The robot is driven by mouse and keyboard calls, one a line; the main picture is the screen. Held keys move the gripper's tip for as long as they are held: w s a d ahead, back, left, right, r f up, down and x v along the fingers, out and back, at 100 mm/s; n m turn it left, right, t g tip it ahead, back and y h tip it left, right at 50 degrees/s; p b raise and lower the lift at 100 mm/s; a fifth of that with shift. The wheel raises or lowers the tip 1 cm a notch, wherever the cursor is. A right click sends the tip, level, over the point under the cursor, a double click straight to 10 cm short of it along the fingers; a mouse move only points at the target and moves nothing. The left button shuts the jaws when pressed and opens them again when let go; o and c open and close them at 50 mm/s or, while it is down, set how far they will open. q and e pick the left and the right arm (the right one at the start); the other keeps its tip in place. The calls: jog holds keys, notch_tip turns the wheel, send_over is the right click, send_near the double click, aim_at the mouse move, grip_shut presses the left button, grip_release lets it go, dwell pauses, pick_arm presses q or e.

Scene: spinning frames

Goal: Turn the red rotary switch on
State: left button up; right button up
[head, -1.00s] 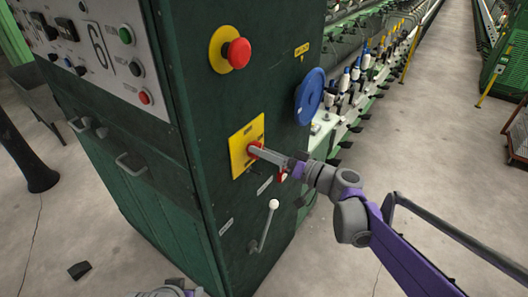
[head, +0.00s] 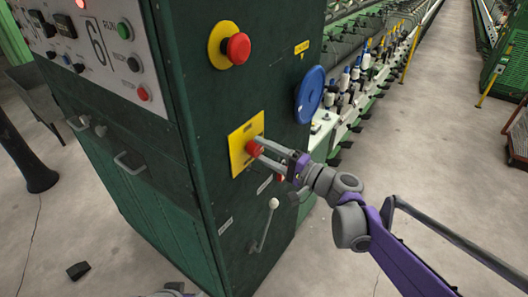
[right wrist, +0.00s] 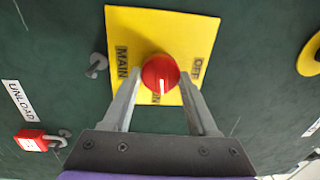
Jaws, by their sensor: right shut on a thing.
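The red rotary switch (head: 254,148) sits on a yellow plate (head: 236,160) on the green cabinet's side. My right gripper (head: 258,148) is shut on the red knob, one finger on each side. In the right wrist view the round red knob (right wrist: 160,73) lies between the two fingertips (right wrist: 160,84). Its white mark points down in that view, toward a partly hidden label that seems to read ON. "MAIN" is at left and "OFF" at right on the plate. Only a bit of my left arm shows at the head view's bottom edge; its gripper does not.
A red emergency button (head: 236,48) is above the switch, a blue disc (head: 310,95) to the right. A red padlock (right wrist: 32,140) hangs close to the plate. A lever with a white knob (head: 272,204) is below. Open floor lies at right.

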jog(key=shift+m, duration=0.9)
jog(key=o, duration=1.4)
jog(key=shift+d, duration=0.1)
jog(key=b+v, duration=0.1)
jog(key=v, duration=0.9)
jog(key=shift+s+d, duration=0.2)
jog(key=shift+s, duration=0.15)
